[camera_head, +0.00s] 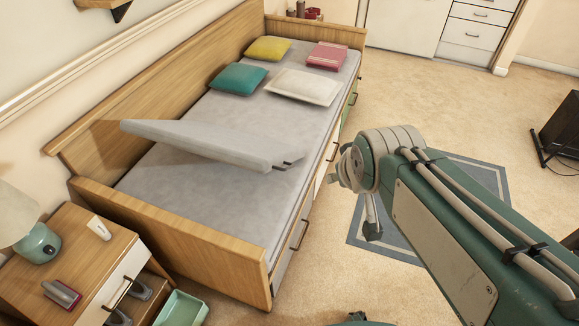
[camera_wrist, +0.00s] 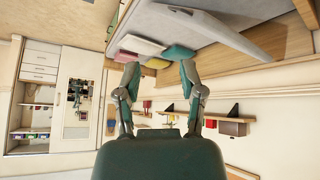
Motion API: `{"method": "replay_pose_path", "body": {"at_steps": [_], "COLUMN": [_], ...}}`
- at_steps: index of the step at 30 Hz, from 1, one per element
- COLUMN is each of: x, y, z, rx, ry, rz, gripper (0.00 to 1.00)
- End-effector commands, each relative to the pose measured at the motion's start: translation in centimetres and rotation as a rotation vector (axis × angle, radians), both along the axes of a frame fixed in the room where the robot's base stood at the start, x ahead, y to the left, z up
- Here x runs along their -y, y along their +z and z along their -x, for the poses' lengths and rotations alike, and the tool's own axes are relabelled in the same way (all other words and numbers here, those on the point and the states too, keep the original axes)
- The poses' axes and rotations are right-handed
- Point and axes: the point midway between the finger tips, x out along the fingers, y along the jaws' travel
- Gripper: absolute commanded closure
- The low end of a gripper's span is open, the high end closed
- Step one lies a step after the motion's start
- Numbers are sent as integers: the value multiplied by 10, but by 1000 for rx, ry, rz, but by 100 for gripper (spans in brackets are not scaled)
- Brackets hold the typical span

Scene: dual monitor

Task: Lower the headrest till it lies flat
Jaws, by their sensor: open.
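The headrest (camera_head: 205,143) is a pale grey padded panel at the near end of the bed (camera_head: 240,262). It is raised above the grey mattress (camera_head: 150,185), with a gap showing under its left part. In the wrist view, which is turned on its side, the headrest (camera_wrist: 238,35) shows at upper right as a tilted grey slab. My gripper (camera_wrist: 159,74) is open and empty, its two fingers apart and clear of the headrest. In the head view my arm reaches in from the right, beside the bed, and the fingers are mostly hidden.
Yellow (camera_head: 268,49), teal (camera_head: 238,79), white (camera_head: 303,86) and pink (camera_head: 327,55) pillows lie at the bed's far end. A nightstand (camera_head: 80,250) with a lamp (camera_head: 38,242) stands at lower left. A teal bin (camera_head: 182,308) is beside it.

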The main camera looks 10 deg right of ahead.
Motion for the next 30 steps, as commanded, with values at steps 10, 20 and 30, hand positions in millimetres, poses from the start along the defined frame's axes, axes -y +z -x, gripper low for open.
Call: {"method": "replay_pose_path", "body": {"at_steps": [10,20,30], "x": [6,3,-7], "y": [-42,-104,-186], "z": [-119,-204,-252], "rx": [187,378,585], "ry": [150,301,435], "rz": [133,245,333], "gripper": [49,49,49]}}
